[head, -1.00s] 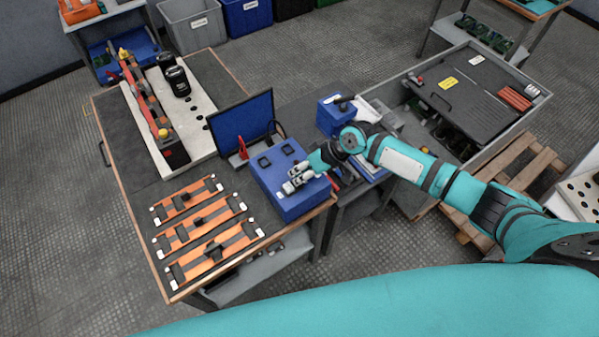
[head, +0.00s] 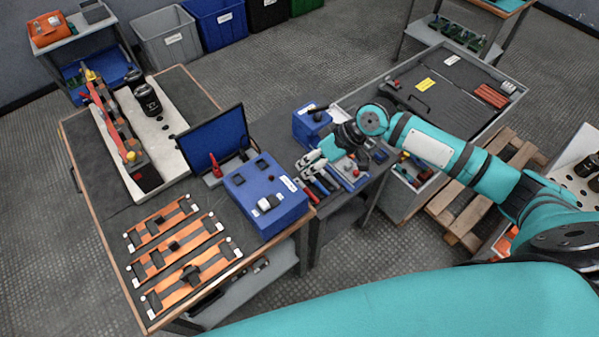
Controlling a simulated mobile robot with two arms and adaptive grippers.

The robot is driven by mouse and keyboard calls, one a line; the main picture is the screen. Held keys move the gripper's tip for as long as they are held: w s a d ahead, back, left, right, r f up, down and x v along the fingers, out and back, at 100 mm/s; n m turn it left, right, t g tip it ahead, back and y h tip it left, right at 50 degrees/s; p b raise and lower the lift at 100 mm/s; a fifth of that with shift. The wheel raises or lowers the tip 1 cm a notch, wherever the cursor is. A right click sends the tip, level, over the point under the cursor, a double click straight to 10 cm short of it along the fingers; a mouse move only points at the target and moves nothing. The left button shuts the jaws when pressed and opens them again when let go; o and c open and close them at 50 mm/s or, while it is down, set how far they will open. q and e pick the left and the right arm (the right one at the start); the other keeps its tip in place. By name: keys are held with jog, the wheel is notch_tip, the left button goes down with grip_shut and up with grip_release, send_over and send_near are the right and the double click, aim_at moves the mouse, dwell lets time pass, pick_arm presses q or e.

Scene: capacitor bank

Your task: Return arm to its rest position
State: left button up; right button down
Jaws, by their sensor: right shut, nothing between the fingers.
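My right arm (head: 438,148) reaches in from the right over the tool side table. My right gripper (head: 308,160) is shut and empty. It is right of the blue box (head: 250,215) on the workbench, above the hand tools. The blue box has dark square parts and a white round-ended part (head: 269,203) on its top. My left gripper is out of view.
The workbench (head: 105,205) holds orange brackets (head: 187,277), a dark-blue panel (head: 210,139) and a white board with a red-and-black assembly (head: 118,128). Hand tools (head: 321,183) lie under the gripper. A grey cart (head: 385,80) and wooden pallet (head: 468,215) stand to the right.

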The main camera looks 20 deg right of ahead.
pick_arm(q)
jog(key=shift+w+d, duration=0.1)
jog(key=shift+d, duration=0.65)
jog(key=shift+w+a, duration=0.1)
